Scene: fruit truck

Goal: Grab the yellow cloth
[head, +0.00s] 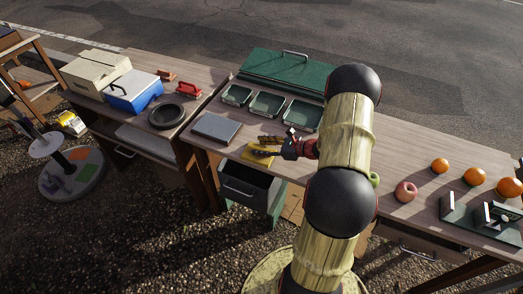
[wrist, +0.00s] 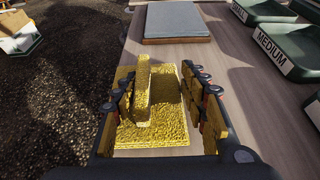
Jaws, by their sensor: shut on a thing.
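The yellow cloth (head: 256,156) lies near the front edge of the wooden table, left of my arm. In the wrist view the cloth (wrist: 158,137) is a flat textured square with a raised strip or fold standing up in its middle. My gripper (head: 286,148) is low over the cloth. The exact contact of the fingertips is partly hidden. Most of the cloth rests on the tabletop.
A grey square slab (head: 216,128) lies left of the cloth. Green trays (head: 268,104), one labelled MEDIUM in the wrist view (wrist: 282,50), stand behind. A dark bin (head: 247,186) is below the table edge. Apples (head: 405,192) and oranges (head: 474,176) lie to the right.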

